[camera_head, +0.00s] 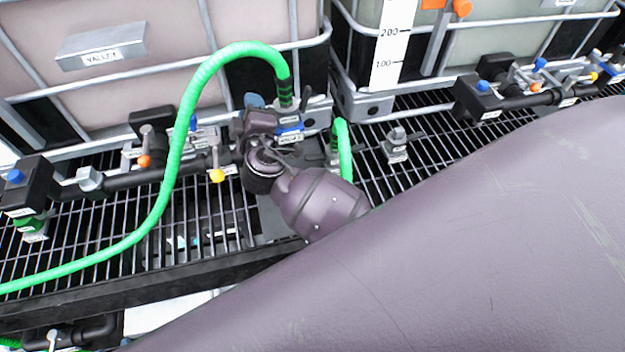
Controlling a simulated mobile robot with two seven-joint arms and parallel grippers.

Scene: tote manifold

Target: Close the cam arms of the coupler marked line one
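A thick green hose (172,165) arches up from the lower left and bends down into a coupler (288,101) in front of the tote frame. Small white labels sit below the hose end, with a blue part (290,129) between them; their text is too small to read, so I cannot tell which is line one. My purple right arm comes in from the right, and its gripper (262,121) is at the coupler, just left of the hose end. Its fingertips and any cam arms there are mostly hidden, so contact is unclear. My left gripper is out of view.
Two caged totes stand behind, one with a level scale (392,45). Black pipework with an orange knob (145,161) and a yellow knob (217,176) lies left on a dark grating (110,225). A second green hose (343,150) and a small grey fitting (397,142) stand to the right.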

